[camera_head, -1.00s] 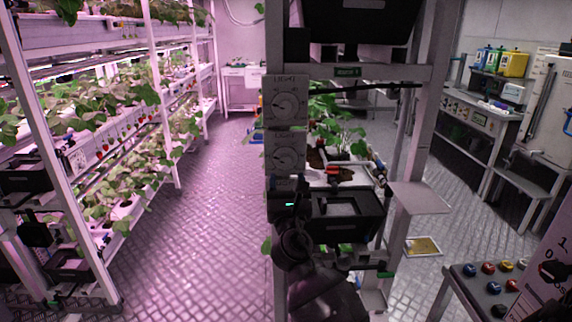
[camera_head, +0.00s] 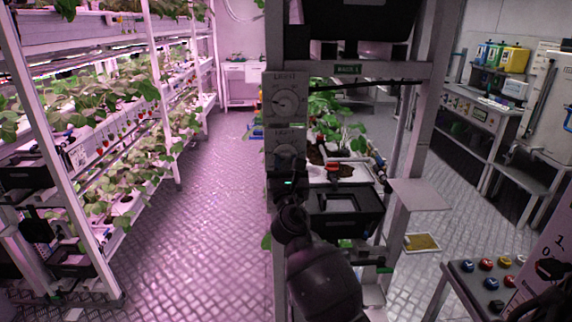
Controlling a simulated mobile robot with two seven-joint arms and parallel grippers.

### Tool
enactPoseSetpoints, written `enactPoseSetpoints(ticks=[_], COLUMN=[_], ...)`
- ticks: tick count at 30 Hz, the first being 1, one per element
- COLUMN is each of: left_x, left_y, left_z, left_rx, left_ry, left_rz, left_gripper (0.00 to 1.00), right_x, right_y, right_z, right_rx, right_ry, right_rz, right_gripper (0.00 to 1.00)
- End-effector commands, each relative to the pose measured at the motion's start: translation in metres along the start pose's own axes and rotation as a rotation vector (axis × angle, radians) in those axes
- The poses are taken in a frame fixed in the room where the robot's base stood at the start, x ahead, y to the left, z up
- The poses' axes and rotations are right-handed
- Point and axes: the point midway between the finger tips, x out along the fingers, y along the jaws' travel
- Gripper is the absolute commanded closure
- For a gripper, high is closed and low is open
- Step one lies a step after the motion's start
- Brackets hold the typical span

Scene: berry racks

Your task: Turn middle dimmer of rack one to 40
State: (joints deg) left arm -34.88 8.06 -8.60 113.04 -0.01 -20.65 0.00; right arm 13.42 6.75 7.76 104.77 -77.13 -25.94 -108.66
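The rack post (camera_head: 278,230) carries a column of light-grey plates marked LIGHT, each with a dial. The upper dimmer dial (camera_head: 283,104) is in clear view, its pointer towards the left. The dimmer plate below it (camera_head: 285,136) shows its label and upper part; its knob is largely hidden behind my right gripper (camera_head: 287,163). My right gripper is dark and points upward in front of this plate, its arm coming up from below. I cannot tell whether it touches the knob, or how far its fingers are apart. Anything lower on the post is hidden.
Right of the post, the rack holds leafy plants (camera_head: 343,135) and a black bin (camera_head: 345,212). A grey shelf plate (camera_head: 420,194) juts out at right. A panel of coloured knobs (camera_head: 485,280) stands at lower right. The floor aisle at left is clear.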

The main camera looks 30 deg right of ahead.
Motion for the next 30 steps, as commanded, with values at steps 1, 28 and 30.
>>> enactPoseSetpoints(ticks=[1, 28, 30], left_x=[0.0, 0.02, 0.022], left_y=[0.0, 0.003, 0.004], left_z=[0.0, 0.021, 0.023], left_rx=[0.0, 0.002, 0.003], left_ry=[-0.001, 0.01, 0.011], left_rz=[0.0, 0.002, 0.003], left_gripper=[0.57, 0.57, 0.57], right_x=[0.0, -0.001, 0.0], right_y=[0.0, 0.004, 0.004], right_z=[0.0, -0.001, -0.001], right_rx=[0.001, 0.445, 0.504], right_ry=[0.0, -0.012, -0.014], right_rz=[0.0, -0.184, -0.208], right_gripper=[0.89, 0.93, 0.93])
